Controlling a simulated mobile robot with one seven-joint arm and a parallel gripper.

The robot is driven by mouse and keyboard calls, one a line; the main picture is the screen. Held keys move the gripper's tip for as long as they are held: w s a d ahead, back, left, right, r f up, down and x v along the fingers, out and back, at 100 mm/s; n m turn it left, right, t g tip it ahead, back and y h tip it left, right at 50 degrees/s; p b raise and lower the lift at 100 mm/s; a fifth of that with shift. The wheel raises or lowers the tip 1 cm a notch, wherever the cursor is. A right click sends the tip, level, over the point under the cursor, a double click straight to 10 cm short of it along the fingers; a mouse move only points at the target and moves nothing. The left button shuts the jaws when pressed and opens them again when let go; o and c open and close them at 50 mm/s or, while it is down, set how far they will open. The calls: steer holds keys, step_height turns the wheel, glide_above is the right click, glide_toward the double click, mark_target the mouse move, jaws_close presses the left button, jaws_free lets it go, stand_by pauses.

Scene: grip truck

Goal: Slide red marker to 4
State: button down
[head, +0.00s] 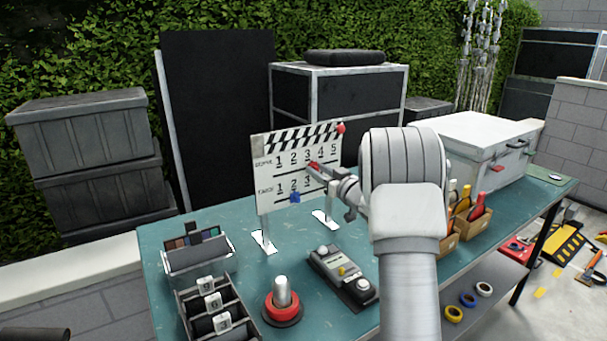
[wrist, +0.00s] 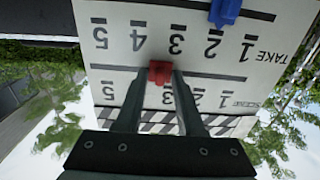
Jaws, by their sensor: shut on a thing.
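The white clapperboard (head: 266,178) stands upright on the teal table, with a SCENE row above a TAKE row, each numbered 1 to 5. The red marker (head: 314,166) sits on the SCENE row's slot, near 3 and slightly towards 4. It also shows in the wrist view (wrist: 160,70), where the board appears upside down. My gripper (head: 330,176) is shut on the red marker, its fingers (wrist: 158,80) on either side of it. The fingers partly hide the SCENE numbers in the wrist view. The blue marker (head: 295,197) sits on the TAKE row near 2.
A control box (head: 342,278) and a red-based knob (head: 282,303) stand on the table before the board. A tray of number blocks (head: 212,308) is at the front left. A white case (head: 490,150) and tool boxes (head: 472,228) stand at the right, beyond my arm.

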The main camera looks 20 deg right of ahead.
steer(key=d, duration=0.3)
steer(key=shift+w, duration=0.25)
steer(key=c, duration=0.9)
jaws_free()
steer(key=s+d, duration=0.1)
steer(key=s, duration=0.4)
steer(key=s+d, duration=0.1)
steer(key=s, duration=0.5)
steer(key=s+d, duration=0.1)
steer(key=s, duration=0.5)
steer(key=shift+d, duration=0.15)
